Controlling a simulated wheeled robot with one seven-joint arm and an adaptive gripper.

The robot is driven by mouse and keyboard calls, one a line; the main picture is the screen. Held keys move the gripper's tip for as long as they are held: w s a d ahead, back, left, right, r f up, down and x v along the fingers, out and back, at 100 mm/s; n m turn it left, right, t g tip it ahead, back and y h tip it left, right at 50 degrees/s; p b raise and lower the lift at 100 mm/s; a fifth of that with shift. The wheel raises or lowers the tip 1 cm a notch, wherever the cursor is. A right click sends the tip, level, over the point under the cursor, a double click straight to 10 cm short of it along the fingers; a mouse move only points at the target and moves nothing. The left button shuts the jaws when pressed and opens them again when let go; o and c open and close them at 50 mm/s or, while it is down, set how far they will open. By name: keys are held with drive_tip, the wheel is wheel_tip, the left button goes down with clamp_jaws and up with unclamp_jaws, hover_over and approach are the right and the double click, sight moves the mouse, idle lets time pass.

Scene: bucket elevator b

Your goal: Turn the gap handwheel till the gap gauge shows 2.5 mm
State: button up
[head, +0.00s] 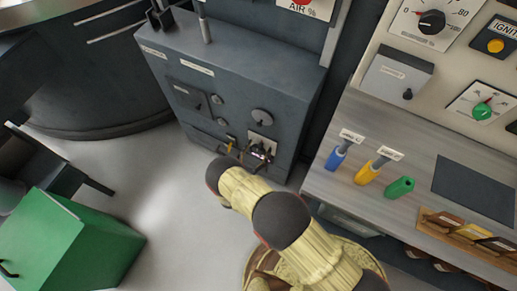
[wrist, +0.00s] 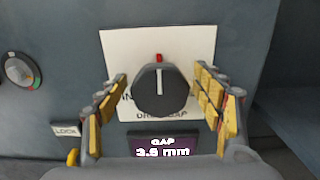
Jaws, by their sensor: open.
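The gap handwheel (wrist: 161,92) is a dark faceted knob with a white pointer line standing upright, near a red mark above it. It sits on a white plate (wrist: 118,48) whose lettering is partly hidden. My gripper (wrist: 160,78) is open, its yellow-padded fingers on the left and right of the knob with gaps visible on both sides. The gap gauge (wrist: 164,146) below is a dark display reading about 3.5 mm; the digit after the point is blurred and partly cut off. In the head view my gripper (head: 255,154) is at the grey cabinet's lower front.
The grey cabinet (head: 215,65) carries other dials and a lock label (wrist: 66,131). A workbench (head: 400,140) with blue, yellow and green handles stands right. A green bin (head: 75,240) stands at lower left. Open floor (head: 165,190) lies between.

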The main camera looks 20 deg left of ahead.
drive_tip(key=shift+c, duration=0.6)
drive_tip(key=c, duration=1)
drive_tip(key=shift+n, duration=0.3)
drive_tip(key=n+b, duration=0.2)
drive_tip(key=shift+a+f+n, duration=0.1)
drive_tip(key=shift+f+n, duration=0.05)
drive_tip(key=shift+n, duration=0.25)
drive_tip(key=n+b, duration=0.2)
drive_tip(key=n, duration=0.2)
drive_tip(key=shift+a, duration=0.15)
drive_tip(key=n+b, duration=0.1)
drive_tip(key=n, duration=0.3)
drive_tip(key=shift+a+f+n, duration=0.1)
drive_tip(key=shift+a+n, duration=0.05)
drive_tip(key=shift+n, duration=1.95)
